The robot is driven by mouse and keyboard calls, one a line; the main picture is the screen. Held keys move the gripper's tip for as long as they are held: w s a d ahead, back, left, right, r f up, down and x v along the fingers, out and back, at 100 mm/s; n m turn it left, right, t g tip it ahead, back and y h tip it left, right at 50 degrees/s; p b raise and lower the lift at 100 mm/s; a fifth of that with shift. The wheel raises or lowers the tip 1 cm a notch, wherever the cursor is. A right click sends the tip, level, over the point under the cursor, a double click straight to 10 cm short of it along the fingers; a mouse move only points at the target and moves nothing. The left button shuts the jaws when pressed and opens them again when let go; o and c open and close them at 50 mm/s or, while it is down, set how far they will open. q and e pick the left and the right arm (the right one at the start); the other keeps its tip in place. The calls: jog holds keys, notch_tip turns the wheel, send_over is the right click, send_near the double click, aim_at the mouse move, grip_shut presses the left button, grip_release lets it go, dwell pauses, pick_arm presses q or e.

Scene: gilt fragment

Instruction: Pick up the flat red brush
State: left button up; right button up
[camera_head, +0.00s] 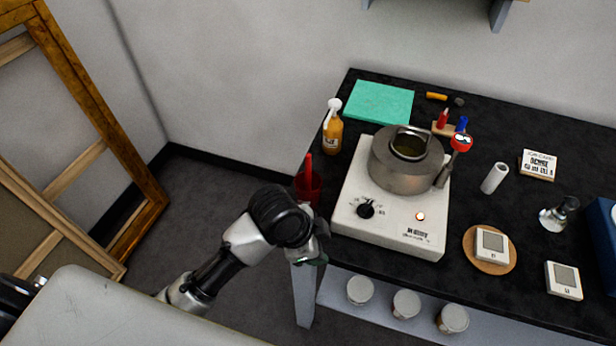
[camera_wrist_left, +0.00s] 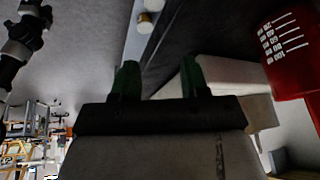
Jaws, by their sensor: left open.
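A small red-tipped item (camera_head: 443,118) also stands beside a blue one behind the pot. My left gripper (camera_head: 322,246) is just below and in front of the cup, its fingers mostly hidden by the wrist. The left wrist view shows its two green fingers (camera_wrist_left: 160,78) apart and nothing between them. The red cup (camera_wrist_left: 291,50) with white markings is to their right there.
A white hotplate (camera_head: 390,215) bearing a metal pot (camera_head: 406,165) stands right of the cup. An orange bottle (camera_head: 332,133) stands behind the cup. A green slab (camera_head: 379,102) lies farther back. Several lidded jars (camera_head: 406,303) sit on the lower shelf. Gilt frames (camera_head: 90,110) lean at left.

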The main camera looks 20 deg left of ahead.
aim_at(308, 162)
pick_arm(q)
jog(key=w+r+m, duration=0.2)
jog(key=w+d+r+m, duration=0.1)
jog(key=w+r+m, duration=0.1)
jog(key=shift+w+d+r+m+g, duration=0.1)
jog(key=shift+w+m+g, duration=0.2)
jog(key=shift+m+g, duration=0.1)
jog(key=w+a+r+m+y, duration=0.1)
jog(key=w+a+r+m, duration=0.1)
jog(key=r, duration=0.3)
jog(key=w+a+r+m+g+y, duration=0.1)
jog(key=w+a+r+m, duration=0.1)
jog(key=w+r+m, duration=0.1)
jog(key=w+a+r+m+g+y, duration=0.1)
jog(key=w+a+r+m+y, duration=0.1)
jog(key=r, duration=0.5)
jog(key=shift+w+a+r+m+p, duration=0.15)
jog(key=shift+w+a+m+p, duration=0.3)
jog(key=shift+w+m, duration=0.45)
jog(key=shift+s+a, duration=0.1)
notch_tip(308, 162, down, 5)
jog(key=shift+r+p, duration=0.2)
jog(key=shift+p, duration=0.1)
notch_tip(308, 162, down, 5)
jog(key=shift+s+r+p, duration=0.1)
jog(key=shift+s+p, duration=0.05)
jog(key=shift+p, duration=0.6)
jog(key=shift+f, duration=0.45)
